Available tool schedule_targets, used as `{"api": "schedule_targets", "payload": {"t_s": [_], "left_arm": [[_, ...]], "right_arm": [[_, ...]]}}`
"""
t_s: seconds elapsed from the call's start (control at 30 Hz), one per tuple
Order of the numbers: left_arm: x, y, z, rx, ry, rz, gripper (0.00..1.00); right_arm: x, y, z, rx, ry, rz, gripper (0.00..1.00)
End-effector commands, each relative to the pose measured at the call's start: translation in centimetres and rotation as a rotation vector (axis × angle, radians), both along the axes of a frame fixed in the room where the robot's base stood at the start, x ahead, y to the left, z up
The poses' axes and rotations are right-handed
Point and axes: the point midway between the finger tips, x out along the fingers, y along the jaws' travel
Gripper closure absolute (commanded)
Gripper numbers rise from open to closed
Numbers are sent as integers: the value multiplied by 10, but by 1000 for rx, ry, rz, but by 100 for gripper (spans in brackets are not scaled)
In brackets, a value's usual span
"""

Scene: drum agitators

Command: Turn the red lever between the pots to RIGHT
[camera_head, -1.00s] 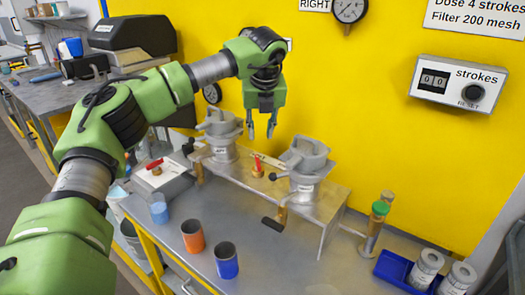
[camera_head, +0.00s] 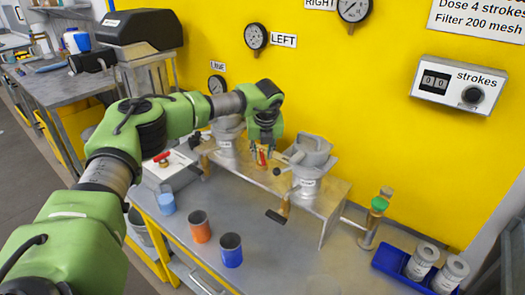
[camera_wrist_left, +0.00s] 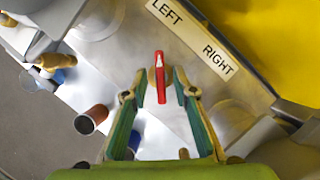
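The red lever (camera_head: 262,158) stands on the metal bench between the two grey pots, the left pot (camera_head: 228,130) and the right pot (camera_head: 308,165). In the left wrist view the lever (camera_wrist_left: 160,85) points up the picture, towards the LEFT end of the label plate (camera_wrist_left: 192,38) rather than RIGHT. My left gripper (camera_head: 264,147) is down at the lever. In the left wrist view its open fingers (camera_wrist_left: 160,82) are on either side of the lever, with a gap visible on each side. My right gripper is not in view.
An orange cup (camera_head: 200,229) and blue cups (camera_head: 231,252) stand on the table in front. A white box with a red handle (camera_head: 162,160) is at the left. A blue tray (camera_head: 392,262) with cans and a green-topped fitting (camera_head: 379,203) are at the right.

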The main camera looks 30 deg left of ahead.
Motion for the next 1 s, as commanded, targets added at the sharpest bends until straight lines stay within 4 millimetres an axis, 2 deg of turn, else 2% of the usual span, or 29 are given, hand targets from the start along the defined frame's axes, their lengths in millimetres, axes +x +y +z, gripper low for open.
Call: {"api": "schedule_targets", "payload": {"t_s": [0.23,0.33,0.7,1.0], "left_arm": [[0,0,-1,0,0,-1,74],[0,0,-1,0,0,-1,100],[0,0,-1,-1,0,-19,100],[-1,1,-3,-1,-1,-168,100]], "right_arm": [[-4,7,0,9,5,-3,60],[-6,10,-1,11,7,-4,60],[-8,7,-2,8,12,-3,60],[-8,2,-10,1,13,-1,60]]}}
